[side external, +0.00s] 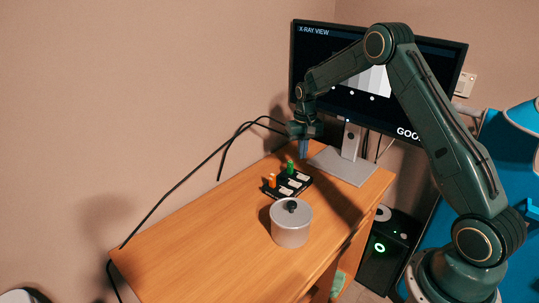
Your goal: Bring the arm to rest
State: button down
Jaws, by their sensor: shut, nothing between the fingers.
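My gripper (303,149) is shut and empty. It points down above the far part of the wooden desk (190,243), in front of the monitor's left side. My dark green arm rises from the lower right, bends at the top and reaches left across the monitor. A small black holder (283,190) with an orange piece (272,180), a green piece (290,166) and white labels lies on the desk just below and in front of my gripper. The gripper looks apart from these pieces, though the exact gap is hard to judge.
A grey lidded pot (291,226) with a black knob stands on the desk near the holder. The monitor (330,62) stands at the back on a grey base (343,168). A black cable (178,186) runs left of the gripper. The desk's left part is clear.

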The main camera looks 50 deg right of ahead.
jog(key=s+a+r+n+t, duration=0.1)
jog(key=s+a+r, duration=0.5)
jog(key=r, duration=0.4)
jog(key=s+a+r+n+t, duration=0.2)
jog(key=s+a+r, duration=0.35)
jog(key=r, duration=0.45)
jog(key=s+a+r+n+t, duration=0.1)
jog(key=s+a, duration=0.3)
jog(key=s, duration=0.6)
jog(key=s+a+r+n+t, duration=0.1)
jog(key=s+a, duration=0.3)
jog(key=s, duration=0.7)
jog(key=shift+s+r+n+t, duration=0.25)
jog(key=shift+r+n, duration=0.25)
jog(key=shift+r, duration=0.25)
